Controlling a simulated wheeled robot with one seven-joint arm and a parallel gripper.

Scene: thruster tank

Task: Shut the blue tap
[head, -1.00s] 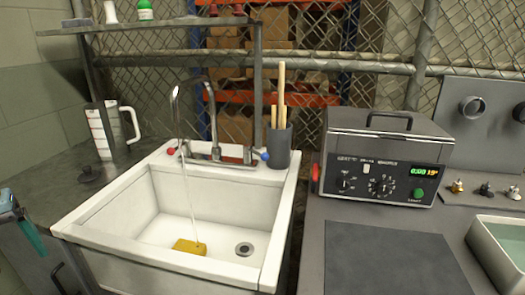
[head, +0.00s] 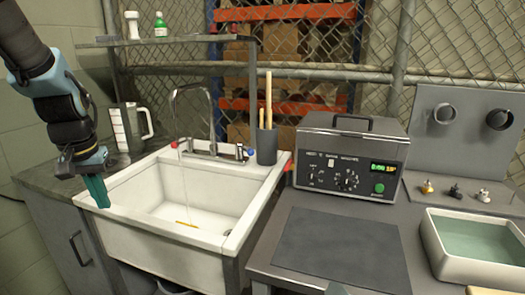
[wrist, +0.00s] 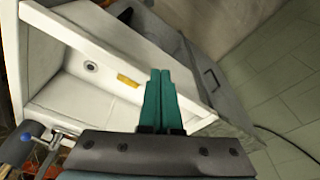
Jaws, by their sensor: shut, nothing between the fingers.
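The blue tap (head: 250,151) is the knob at the right end of the faucet (head: 212,152) on the back ledge of the white sink (head: 140,238). The blue tap also shows at the lower left of the wrist view (wrist: 25,137). A red tap (head: 175,144) is at the faucet's left end. A thin stream of water falls from the spout into the basin. My gripper (head: 99,192), with teal fingers, is shut and empty above the sink's front left corner, apart from the blue tap. In the wrist view its fingers (wrist: 159,98) point toward the sink rim.
A yellow sponge (wrist: 128,80) lies in the basin. A dark holder with wooden sticks (head: 267,146) stands close beside the blue tap. A measuring jug (head: 130,127) stands left of the faucet. A grey machine (head: 350,155) is on the right counter, behind a dark mat (head: 340,250).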

